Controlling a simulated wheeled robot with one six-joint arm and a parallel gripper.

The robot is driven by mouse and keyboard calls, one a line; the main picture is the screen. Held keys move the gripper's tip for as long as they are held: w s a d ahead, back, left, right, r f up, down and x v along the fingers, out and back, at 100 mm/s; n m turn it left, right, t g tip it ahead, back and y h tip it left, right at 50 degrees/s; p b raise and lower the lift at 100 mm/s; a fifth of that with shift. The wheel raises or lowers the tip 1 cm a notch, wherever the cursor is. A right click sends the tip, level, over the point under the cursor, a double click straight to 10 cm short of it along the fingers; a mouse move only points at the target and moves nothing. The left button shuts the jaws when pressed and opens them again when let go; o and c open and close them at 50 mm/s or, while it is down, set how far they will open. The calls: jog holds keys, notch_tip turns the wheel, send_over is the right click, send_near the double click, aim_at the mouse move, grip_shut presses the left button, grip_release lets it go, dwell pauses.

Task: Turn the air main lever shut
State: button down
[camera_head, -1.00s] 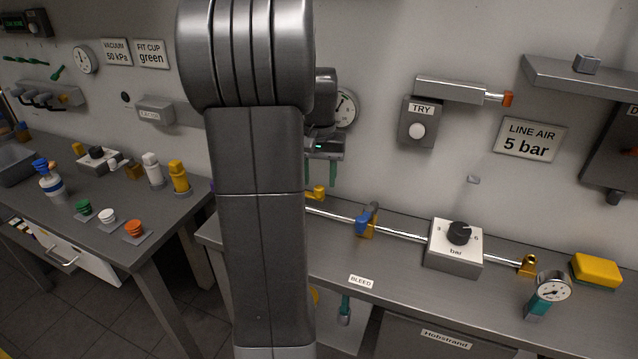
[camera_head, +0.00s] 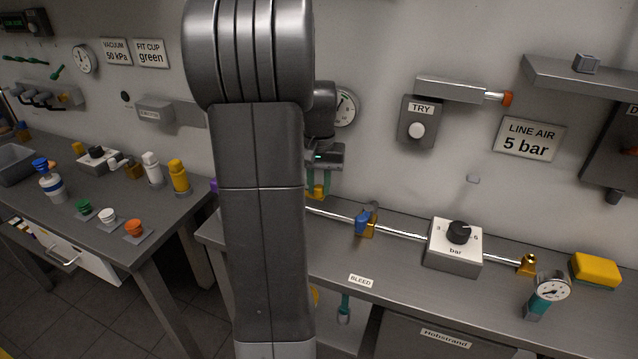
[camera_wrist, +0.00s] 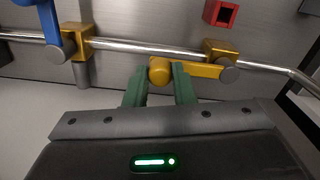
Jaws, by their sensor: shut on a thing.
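A yellow lever with a round knob (camera_wrist: 160,70) sits on a brass valve body (camera_wrist: 220,50) on the metal pipe. In the wrist view the lever arm lies roughly along the pipe. My gripper (camera_wrist: 159,84) has its green fingers on both sides of the knob and is shut on it. In the head view my gripper (camera_head: 320,182) is low at the pipe's left end, and part of the yellow lever (camera_head: 316,193) shows at its fingertips. My arm hides much of that end of the pipe. No label naming the air main is readable.
A blue lever (camera_head: 363,221) on another brass valve stands farther along the pipe, then a dial box (camera_head: 455,250). A gauge (camera_head: 552,287) and a yellow block (camera_head: 596,269) are at the right. The bench front behind the BLEED label (camera_head: 361,281) is fairly clear.

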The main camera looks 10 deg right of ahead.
jog(key=shift+s+a, duration=0.1)
jog(key=s+a+m+p, duration=0.2)
jog(key=a+m, duration=1)
jog(key=m, duration=0.6)
dwell(0.4)
dwell(0.4)
jog(key=c, duration=1.2)
grip_release()
notch_tip(320, 180, up, 14)
